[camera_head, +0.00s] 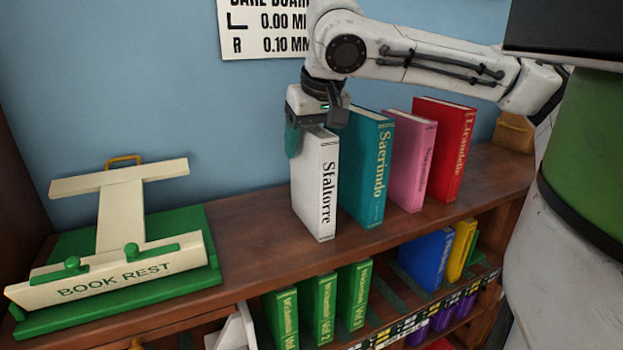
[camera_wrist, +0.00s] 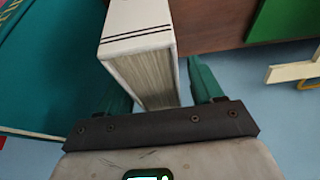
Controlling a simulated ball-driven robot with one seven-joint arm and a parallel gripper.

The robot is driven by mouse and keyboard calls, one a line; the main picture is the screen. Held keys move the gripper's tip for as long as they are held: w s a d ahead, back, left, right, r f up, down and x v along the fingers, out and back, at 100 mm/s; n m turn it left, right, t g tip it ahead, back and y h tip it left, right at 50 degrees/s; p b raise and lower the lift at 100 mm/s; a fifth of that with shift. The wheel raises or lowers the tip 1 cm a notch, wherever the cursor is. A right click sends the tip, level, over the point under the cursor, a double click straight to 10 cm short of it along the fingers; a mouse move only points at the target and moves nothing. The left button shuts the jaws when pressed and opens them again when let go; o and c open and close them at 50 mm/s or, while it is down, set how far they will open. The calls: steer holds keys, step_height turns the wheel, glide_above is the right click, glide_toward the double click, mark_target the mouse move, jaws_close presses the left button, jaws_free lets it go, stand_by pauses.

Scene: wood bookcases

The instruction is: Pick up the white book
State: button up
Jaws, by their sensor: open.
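The white book (camera_head: 318,185), with "Staltorre" on its spine, stands upright on the bookcase top at the left end of a row of books. My gripper (camera_head: 305,140) is over the top of the white book at its back part. In the wrist view the white book (camera_wrist: 145,55) lies between the two green fingers of my gripper (camera_wrist: 160,85), one on each side, with gaps showing. The gripper is open. The far finger is mostly hidden by the book and wrist in the head view.
A teal book (camera_head: 367,170) stands close to the right of the white one, then a pink book (camera_head: 412,165) and a red book (camera_head: 443,150). A book rest (camera_head: 120,275) is at the left. Lower shelves hold green books (camera_head: 320,305). Bare wood lies left of the white book.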

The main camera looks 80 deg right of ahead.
steer(key=shift+c, duration=0.3)
jaws_close()
stand_by(1.0)
